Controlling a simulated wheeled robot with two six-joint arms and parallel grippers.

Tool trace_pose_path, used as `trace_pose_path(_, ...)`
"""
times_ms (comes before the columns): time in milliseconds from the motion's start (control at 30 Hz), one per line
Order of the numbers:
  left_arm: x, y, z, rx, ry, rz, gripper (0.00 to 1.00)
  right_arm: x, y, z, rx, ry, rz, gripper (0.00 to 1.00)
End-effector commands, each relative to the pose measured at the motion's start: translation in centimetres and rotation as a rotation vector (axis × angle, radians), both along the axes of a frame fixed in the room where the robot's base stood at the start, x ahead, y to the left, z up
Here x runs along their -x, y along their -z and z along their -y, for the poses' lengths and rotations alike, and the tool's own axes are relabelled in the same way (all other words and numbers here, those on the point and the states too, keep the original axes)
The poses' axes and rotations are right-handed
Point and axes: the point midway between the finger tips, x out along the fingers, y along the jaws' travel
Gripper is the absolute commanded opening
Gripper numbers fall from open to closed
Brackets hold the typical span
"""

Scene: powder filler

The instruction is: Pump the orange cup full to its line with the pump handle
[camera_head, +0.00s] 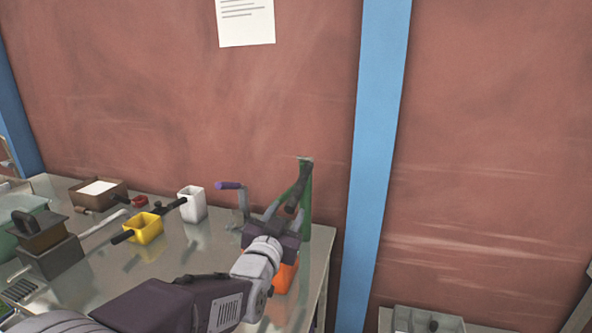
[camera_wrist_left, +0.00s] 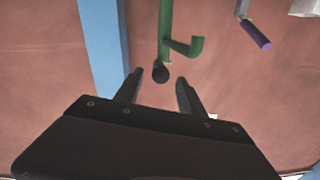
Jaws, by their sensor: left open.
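The green pump (camera_head: 306,205) stands at the table's right end; its post also shows in the left wrist view (camera_wrist_left: 166,25). A dark round end (camera_wrist_left: 160,73), seemingly the pump handle's grip, shows between my left fingertips in the wrist view; I cannot tell whether they touch it. My left gripper (camera_head: 284,207) is open, in front of the pump. The orange cup (camera_head: 286,277) is below my gripper and mostly hidden by my wrist; its fill and line cannot be seen. My right gripper is not in view.
A grey crank with a purple grip (camera_head: 229,185) stands left of the pump. A white cup (camera_head: 192,204), a yellow cup (camera_head: 146,229), a brown box (camera_head: 98,195) and a dark block with a handle (camera_head: 44,241) are on the metal table (camera_head: 205,252). A blue pillar (camera_head: 376,160) stands behind, right.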

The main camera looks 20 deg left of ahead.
Motion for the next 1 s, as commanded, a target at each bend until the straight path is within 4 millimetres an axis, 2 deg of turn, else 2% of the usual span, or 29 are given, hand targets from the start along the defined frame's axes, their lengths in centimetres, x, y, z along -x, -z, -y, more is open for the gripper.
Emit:
trace_pose_path(133, -0.1, 0.0, 0.0, 0.001, -0.001, 0.000, 0.47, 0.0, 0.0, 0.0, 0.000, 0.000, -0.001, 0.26)
trace_pose_path(233, -1.1, 0.0, 0.0, 0.001, -0.001, 0.000, 0.47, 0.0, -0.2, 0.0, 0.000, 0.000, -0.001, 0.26)
trace_pose_path(500, -6.6, -0.1, 0.0, 0.002, 0.001, 0.000, 0.47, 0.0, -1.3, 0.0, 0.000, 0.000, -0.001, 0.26)
trace_pose_path(633, -8.4, -0.1, 0.0, 0.002, 0.001, 0.001, 0.47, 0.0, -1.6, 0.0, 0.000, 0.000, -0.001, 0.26)
trace_pose_path(967, -9.1, 0.0, 0.0, 0.002, 0.001, 0.003, 0.47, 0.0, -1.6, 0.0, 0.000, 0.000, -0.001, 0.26)
trace_pose_path(1000, -9.1, 0.0, 0.0, 0.002, 0.001, 0.003, 0.38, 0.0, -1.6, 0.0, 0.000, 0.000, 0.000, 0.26)
